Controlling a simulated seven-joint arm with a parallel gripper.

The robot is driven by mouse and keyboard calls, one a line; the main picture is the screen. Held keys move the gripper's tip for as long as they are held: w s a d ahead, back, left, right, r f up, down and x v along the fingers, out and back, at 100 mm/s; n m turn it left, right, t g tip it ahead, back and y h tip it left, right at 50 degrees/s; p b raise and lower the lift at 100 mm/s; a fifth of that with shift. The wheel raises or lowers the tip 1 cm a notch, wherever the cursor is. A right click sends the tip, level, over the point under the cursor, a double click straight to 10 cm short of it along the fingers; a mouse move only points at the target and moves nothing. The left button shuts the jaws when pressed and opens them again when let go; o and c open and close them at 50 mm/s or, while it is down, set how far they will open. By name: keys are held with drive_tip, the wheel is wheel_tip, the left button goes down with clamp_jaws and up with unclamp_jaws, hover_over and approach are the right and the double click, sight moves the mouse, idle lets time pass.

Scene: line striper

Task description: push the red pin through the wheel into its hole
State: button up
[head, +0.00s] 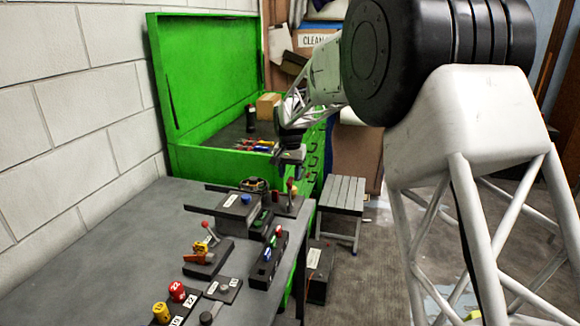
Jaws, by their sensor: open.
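My gripper (291,158) hangs open over the far right end of the grey bench, with its fingers small in the head view. Just below it a small red-topped upright piece (290,184), possibly the red pin, stands on a dark base (289,206). I see no clear contact between it and the fingers. A dark round part (254,184), possibly the wheel, sits to the left at the bench's far end. The pin's hole cannot be made out at this size.
On the grey bench (105,255) stand a lever with a red ball (205,224), a button strip (268,258), and red (177,291) and yellow (161,312) knobs. An open green tool chest (205,161) is behind, a slatted stool (342,194) to the right. The bench's left side is clear.

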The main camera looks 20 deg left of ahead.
drive_tip(key=shift+f, duration=1.15)
drive_tip(key=shift+c, duration=0.3)
clamp_jaws()
drive_tip(key=shift+r, duration=0.8)
idle(0.6)
drive_tip(key=shift+r, duration=2.2)
drive_tip(key=shift+a, duration=0.1)
